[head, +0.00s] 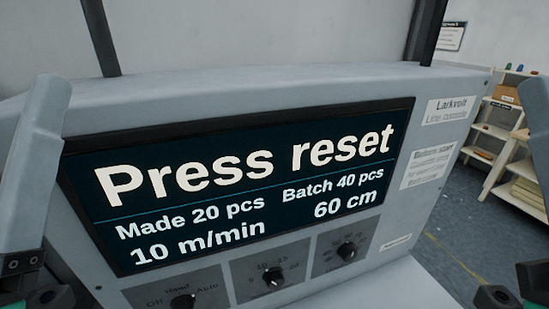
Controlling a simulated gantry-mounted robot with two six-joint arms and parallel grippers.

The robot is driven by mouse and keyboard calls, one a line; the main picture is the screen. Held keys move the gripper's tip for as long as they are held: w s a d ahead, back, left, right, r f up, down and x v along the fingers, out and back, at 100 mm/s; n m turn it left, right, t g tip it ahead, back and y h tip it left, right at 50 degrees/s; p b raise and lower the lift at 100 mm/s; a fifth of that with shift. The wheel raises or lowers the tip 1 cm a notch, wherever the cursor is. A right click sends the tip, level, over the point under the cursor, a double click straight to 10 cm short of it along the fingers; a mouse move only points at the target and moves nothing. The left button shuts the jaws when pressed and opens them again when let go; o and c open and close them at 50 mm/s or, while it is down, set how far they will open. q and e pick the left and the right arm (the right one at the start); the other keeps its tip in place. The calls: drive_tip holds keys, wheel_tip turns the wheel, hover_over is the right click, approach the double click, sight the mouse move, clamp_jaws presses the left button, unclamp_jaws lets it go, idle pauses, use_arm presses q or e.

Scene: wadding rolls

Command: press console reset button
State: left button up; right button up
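The console (300,85) fills most of the head view, a grey sloped housing with a large dark screen (275,225). The screen reads "Press reset", "Made 20 pcs", "Batch 40 pcs", "10 m/min" and "60 cm". Below it are three black knobs: a left mode knob (183,301) with Hand and Auto marks, a middle knob (272,277) and a right knob (346,252). No reset button shows in this view; the console's lower part is cut off. Parts of my arms show at the left and right edges, but no gripper fingertips are visible.
Labels, one reading "Larkvolt Line console" (448,110), are on the console's right side. A shelf rack (495,150) with boxes stands behind at the right. Dark posts (103,40) rise behind the console. Blue-grey floor (480,235) is open at the right.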

clamp_jaws()
idle(1.6)
